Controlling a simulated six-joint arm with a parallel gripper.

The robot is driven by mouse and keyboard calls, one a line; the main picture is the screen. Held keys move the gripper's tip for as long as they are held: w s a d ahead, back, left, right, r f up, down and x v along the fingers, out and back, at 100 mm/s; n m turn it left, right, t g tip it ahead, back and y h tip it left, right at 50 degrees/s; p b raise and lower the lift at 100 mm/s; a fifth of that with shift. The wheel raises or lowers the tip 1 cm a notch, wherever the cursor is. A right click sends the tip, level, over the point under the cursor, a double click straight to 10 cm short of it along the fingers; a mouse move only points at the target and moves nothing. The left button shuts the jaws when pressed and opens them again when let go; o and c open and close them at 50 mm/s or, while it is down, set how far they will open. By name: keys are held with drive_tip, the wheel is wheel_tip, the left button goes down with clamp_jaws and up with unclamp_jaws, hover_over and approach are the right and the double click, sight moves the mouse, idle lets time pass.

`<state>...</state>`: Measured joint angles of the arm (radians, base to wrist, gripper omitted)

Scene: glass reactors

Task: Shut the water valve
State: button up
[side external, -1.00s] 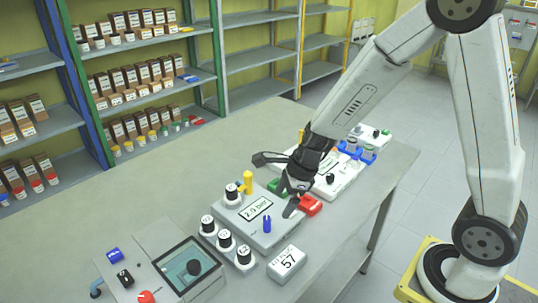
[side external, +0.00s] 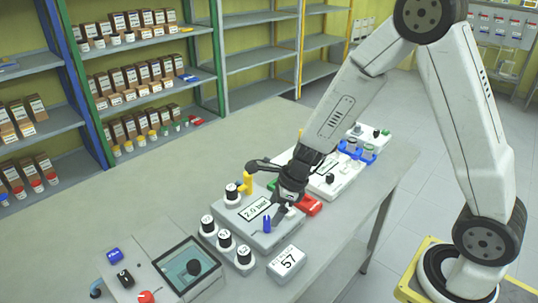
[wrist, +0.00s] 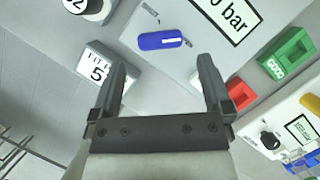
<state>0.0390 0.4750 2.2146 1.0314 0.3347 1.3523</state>
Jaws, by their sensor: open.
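A blue valve handle (side external: 267,224) stands on the grey box (side external: 232,222) with the "2.0 bar" display (side external: 255,209). In the wrist view the blue handle (wrist: 163,40) lies across the picture, ahead of the fingertips and between their lines. No label naming water is readable on it. My gripper (side external: 280,209) is open and empty, over the right part of the box, close to the blue handle. In the wrist view its two fingers (wrist: 163,72) are spread, with no contact on the handle visible.
A red handle (side external: 309,206) is close to my gripper on the right. A yellow handle (side external: 247,182) and black-topped knobs (side external: 225,239) are nearby. A block marked 57 (side external: 287,262) and a screen panel (side external: 186,267) lie in front. The table's left side is clear.

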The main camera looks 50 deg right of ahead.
sight(268, 221)
drive_tip(key=shift+x, duration=2.15)
drive_tip(key=c, duration=1.1)
